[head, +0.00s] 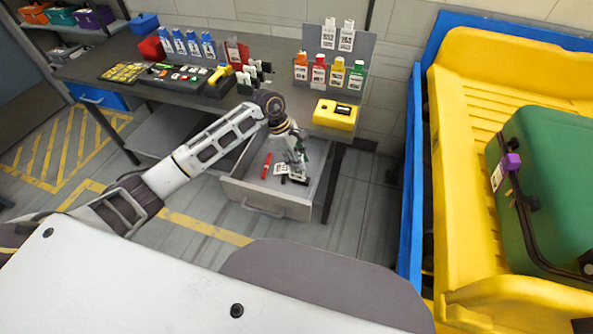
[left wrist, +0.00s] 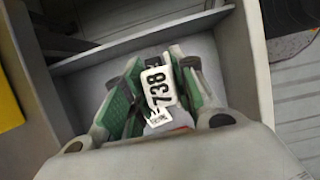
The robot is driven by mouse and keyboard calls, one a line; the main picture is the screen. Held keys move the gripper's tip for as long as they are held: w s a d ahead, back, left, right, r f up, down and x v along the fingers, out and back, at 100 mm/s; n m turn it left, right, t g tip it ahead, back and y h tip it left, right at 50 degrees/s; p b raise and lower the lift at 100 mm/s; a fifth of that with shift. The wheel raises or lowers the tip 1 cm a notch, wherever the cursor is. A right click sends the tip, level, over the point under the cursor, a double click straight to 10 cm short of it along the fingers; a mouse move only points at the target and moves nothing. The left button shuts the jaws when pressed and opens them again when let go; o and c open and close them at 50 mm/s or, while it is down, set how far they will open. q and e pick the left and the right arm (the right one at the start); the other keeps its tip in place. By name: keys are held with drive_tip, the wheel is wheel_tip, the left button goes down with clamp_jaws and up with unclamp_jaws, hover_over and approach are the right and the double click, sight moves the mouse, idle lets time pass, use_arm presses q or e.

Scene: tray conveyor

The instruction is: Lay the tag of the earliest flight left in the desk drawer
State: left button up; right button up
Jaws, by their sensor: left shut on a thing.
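My left gripper (head: 297,164) reaches down into the open desk drawer (head: 262,200). In the left wrist view, its green-padded fingers (left wrist: 158,98) are shut on a white tag (left wrist: 157,86) printed 738, with a small code at its lower end. The tag is inside or just above the drawer; I cannot tell whether it touches the drawer floor. A red slim item (head: 266,165) and a small white piece (head: 281,169) show in the drawer beside the gripper. My right gripper is out of view.
The desk (head: 130,55) carries blue tags (head: 193,43), panels, a yellow scanner-like tool (head: 219,74) and a yellow box (head: 335,114). A grey board (head: 345,45) stands behind several coloured tags. A yellow tray (head: 450,170) with a green suitcase (head: 550,190) is at right.

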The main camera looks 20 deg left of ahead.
use_arm(q)
drive_tip(key=shift+f, duration=1.15)
drive_tip(key=shift+f, duration=1.9)
drive_tip(key=shift+f, duration=0.1)
drive_tip(key=o, duration=1)
drive_tip(key=shift+o, duration=0.2)
